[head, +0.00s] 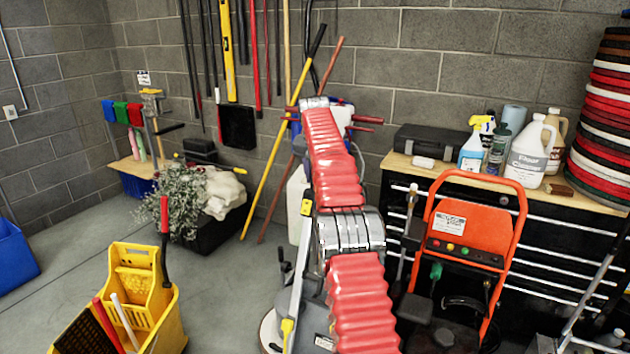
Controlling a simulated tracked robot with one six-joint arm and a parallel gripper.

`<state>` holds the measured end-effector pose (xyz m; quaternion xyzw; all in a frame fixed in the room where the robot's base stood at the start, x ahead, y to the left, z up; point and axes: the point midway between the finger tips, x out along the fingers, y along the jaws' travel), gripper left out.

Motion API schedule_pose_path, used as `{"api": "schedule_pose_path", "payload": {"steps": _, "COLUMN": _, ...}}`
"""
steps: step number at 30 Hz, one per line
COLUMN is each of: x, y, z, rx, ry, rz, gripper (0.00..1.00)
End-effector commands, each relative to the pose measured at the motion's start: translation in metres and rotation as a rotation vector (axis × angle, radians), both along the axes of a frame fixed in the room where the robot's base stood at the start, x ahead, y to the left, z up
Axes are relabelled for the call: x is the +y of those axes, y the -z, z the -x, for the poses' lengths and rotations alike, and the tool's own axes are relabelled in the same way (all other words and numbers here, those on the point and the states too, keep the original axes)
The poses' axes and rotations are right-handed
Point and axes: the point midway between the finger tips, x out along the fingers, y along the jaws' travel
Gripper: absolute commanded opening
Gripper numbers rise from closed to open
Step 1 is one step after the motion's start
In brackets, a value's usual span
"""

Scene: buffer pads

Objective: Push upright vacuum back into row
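My red, ribbed arm reaches away from me up the middle of the head view. My gripper (315,102) is at its far end, small and mostly hidden by the arm, so its fingers cannot be made out. A grey upright machine (297,275) with yellow parts stands behind and left of my arm, largely covered by it. It may be the upright vacuum, but I cannot tell for sure. Red bars (366,120) stick out on both sides near the arm's end. Whether my gripper touches anything there is hidden.
A yellow mop bucket (130,290) stands front left. An orange-framed machine (468,225) is right, before a black tool chest (560,250) topped with bottles. Stacked pads (603,130) rise far right. Poles lean on the back wall. Floor (215,280) is free left of centre.

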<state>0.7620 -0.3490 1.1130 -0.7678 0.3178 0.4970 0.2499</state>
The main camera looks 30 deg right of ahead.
Motion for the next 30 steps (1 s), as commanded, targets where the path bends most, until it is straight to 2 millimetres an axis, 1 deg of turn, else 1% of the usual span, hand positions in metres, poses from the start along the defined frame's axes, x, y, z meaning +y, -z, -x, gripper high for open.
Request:
{"api": "schedule_pose_path", "payload": {"steps": 9, "x": 0.010, "y": -0.041, "z": 0.014, "rx": -0.003, "ry": 0.000, "rz": 0.002, "gripper": 0.39}}
{"api": "schedule_pose_path", "payload": {"steps": 13, "x": 0.014, "y": -0.054, "z": 0.019, "rx": -0.003, "ry": 0.000, "rz": 0.002, "gripper": 0.39}}
{"api": "schedule_pose_path", "payload": {"steps": 18, "x": 0.016, "y": -0.061, "z": 0.022, "rx": -0.001, "ry": 0.000, "rz": 0.001, "gripper": 0.39}}
{"api": "schedule_pose_path", "payload": {"steps": 30, "x": 0.016, "y": -0.061, "z": 0.022, "rx": -0.001, "ry": 0.000, "rz": 0.001, "gripper": 0.39}}
